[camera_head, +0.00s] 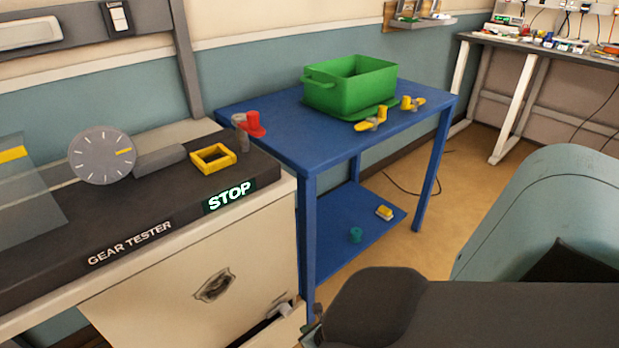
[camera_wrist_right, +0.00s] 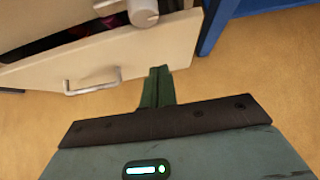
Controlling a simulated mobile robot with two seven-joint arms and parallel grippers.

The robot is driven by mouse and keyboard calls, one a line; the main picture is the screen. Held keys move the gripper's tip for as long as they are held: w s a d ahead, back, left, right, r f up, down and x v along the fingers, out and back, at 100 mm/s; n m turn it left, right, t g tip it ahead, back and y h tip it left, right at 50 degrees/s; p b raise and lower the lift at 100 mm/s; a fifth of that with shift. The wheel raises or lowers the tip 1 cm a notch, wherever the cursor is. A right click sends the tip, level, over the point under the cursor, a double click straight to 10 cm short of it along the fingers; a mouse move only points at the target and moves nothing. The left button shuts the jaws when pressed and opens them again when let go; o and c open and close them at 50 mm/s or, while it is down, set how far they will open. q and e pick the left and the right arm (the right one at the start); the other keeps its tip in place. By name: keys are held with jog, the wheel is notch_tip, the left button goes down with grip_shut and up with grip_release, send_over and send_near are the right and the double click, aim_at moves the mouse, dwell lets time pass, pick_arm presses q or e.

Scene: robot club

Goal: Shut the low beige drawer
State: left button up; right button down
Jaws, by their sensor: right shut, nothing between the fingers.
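The low beige drawer (camera_wrist_right: 110,58) stands partly pulled out at the upper left of the right wrist view. Its front carries a pale bar handle (camera_wrist_right: 92,85), and a dark gap with something reddish shows behind the front's top edge. In the head view only a corner of the drawer (camera_head: 287,328) shows low beside the cabinet. My right gripper (camera_wrist_right: 158,72) is shut and empty, with its fingertips at the right end of the drawer front. I cannot tell whether they touch it. In the head view my right arm hides most of the gripper. My left gripper is not in view.
The beige cabinet (camera_head: 150,290) bears a dark GEAR TESTER top. A grey knob (camera_wrist_right: 143,12) sticks out above the drawer. A blue table (camera_head: 285,130) with a green bin (camera_head: 350,92) stands right of the cabinet. Tan floor (camera_wrist_right: 250,70) is clear around the gripper.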

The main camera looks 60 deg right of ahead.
pick_arm(q)
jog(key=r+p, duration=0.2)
jog(key=p, duration=0.1)
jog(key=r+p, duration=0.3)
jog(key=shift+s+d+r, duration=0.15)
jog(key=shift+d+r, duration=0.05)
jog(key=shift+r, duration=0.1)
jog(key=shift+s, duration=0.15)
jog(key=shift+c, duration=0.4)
pick_arm(e)
jog(key=v, duration=0.8)
jog(key=shift+w, duration=0.15)
